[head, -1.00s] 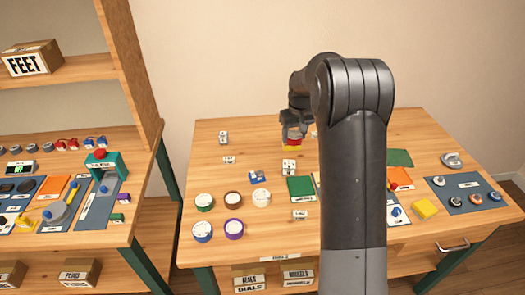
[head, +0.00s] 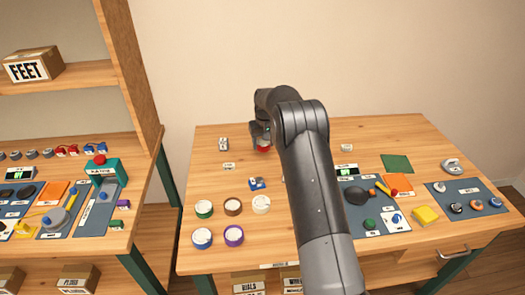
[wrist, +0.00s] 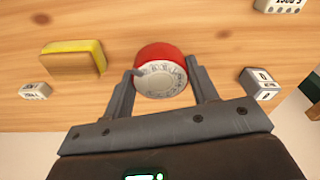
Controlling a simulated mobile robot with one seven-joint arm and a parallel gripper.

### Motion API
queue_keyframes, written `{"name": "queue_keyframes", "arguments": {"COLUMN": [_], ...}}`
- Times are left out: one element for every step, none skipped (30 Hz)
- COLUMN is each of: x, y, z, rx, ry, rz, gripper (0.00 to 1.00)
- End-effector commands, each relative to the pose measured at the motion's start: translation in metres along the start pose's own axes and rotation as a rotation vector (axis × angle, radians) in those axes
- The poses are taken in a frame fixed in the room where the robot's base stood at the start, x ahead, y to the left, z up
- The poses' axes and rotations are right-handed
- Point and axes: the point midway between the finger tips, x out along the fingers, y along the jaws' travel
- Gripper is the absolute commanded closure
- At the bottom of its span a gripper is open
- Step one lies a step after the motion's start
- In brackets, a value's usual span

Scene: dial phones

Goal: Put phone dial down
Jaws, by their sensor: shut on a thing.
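The phone dial (wrist: 160,72) is a round red piece with a pale, marked dial face. In the wrist view it sits between the two fingers of my gripper (wrist: 162,82), which is shut on it. In the head view the red of the dial (head: 264,149) shows just below my gripper (head: 262,139), over the back left part of the table (head: 310,134). I cannot tell whether its underside touches the wood.
A yellow-edged block (wrist: 74,60) lies left of the dial in the wrist view, and a small white block (wrist: 259,83) lies right of my gripper. Several round colored tubs (head: 233,207) stand at the table's front left. A shelf unit (head: 143,100) stands further left.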

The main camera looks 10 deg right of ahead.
Motion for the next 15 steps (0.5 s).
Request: {"name": "queue_keyframes", "arguments": {"x": [0.002, 0.002, 0.004, 0.006, 0.009, 0.013, 0.018, 0.023, 0.029, 0.034, 0.037, 0.041, 0.043, 0.043, 0.043], "y": [-0.002, -0.003, -0.003, -0.004, -0.004, -0.004, -0.003, -0.003, -0.003, -0.003, -0.003, -0.003, -0.003, -0.003, -0.003], "z": [-0.002, -0.003, -0.003, -0.003, -0.002, -0.001, -0.001, 0.000, 0.001, 0.002, 0.002, 0.002, 0.002, 0.002, 0.002], "rx": [0.000, 0.001, 0.001, 0.001, 0.002, 0.001, 0.001, 0.001, 0.001, 0.001, 0.001, 0.001, 0.001, 0.001, 0.001], "ry": [0.001, 0.002, 0.001, 0.001, 0.000, -0.001, -0.001, -0.002, -0.003, -0.002, -0.001, 0.000, 0.000, 0.000, 0.001], "rz": [0.000, 0.001, 0.001, 0.001, 0.000, 0.000, 0.000, 0.000, 0.000, 0.000, 0.001, 0.001, 0.001, 0.001, 0.001], "gripper": [0.73, 0.73, 0.73, 0.73, 0.73, 0.73, 0.73, 0.73, 0.73, 0.73, 0.73, 0.73, 0.73, 0.73, 0.73]}}
